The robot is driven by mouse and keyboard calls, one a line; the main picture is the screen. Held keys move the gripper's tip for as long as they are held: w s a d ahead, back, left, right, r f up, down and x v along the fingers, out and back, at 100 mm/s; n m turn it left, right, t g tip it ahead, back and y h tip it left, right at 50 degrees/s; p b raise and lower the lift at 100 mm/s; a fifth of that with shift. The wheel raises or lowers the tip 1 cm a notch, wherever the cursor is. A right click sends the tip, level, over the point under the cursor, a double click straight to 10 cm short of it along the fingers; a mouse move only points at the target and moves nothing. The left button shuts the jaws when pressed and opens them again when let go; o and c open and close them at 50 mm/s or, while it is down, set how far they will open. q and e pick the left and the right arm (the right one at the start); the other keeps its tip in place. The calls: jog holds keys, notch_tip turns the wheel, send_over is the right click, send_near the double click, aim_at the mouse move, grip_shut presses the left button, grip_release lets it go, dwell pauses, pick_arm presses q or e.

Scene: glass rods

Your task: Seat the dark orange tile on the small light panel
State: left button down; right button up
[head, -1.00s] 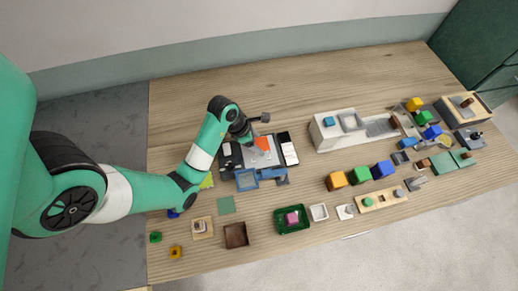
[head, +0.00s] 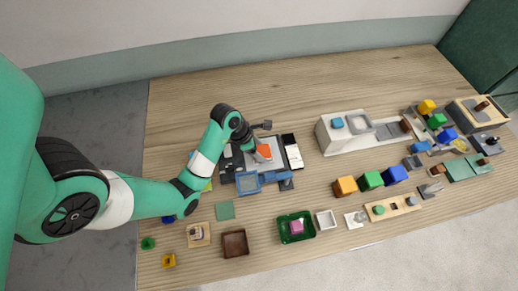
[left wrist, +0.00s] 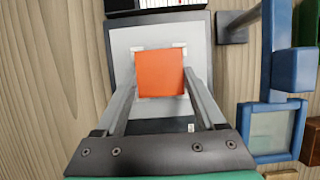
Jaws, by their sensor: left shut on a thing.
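The dark orange tile (head: 264,152) is between the fingers of my left gripper (head: 258,155). In the left wrist view the square tile (left wrist: 160,72) lies flat to the camera, with a finger of the gripper (left wrist: 160,86) at each side. Behind it is the small light panel (left wrist: 122,45) in a dark grey frame. White corner marks show at the tile's edges, and the tile covers the panel's middle. Whether the tile touches the panel or hangs just above it I cannot tell. My right gripper is not in view.
A blue frame (head: 247,182) stands just in front of the panel; its blue post (left wrist: 292,70) is right of it in the wrist view. A black-and-white block (head: 292,150) is close on the right. A green tray (head: 311,229) and a brown tray (head: 235,252) lie nearer the front edge.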

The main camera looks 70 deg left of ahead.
pick_arm(q)
grip_release()
jog(key=p+v, duration=0.2)
jog(key=v, duration=0.4)
jog(key=shift+a+r+p, duration=0.1)
jog(key=shift+r+p, duration=0.1)
jog(key=shift+p, duration=0.1)
jog(key=p+v, duration=0.5)
jog(key=shift+s+r+p, duration=0.1)
jog(key=shift+s+p, duration=0.05)
jog(key=shift+p, duration=0.15)
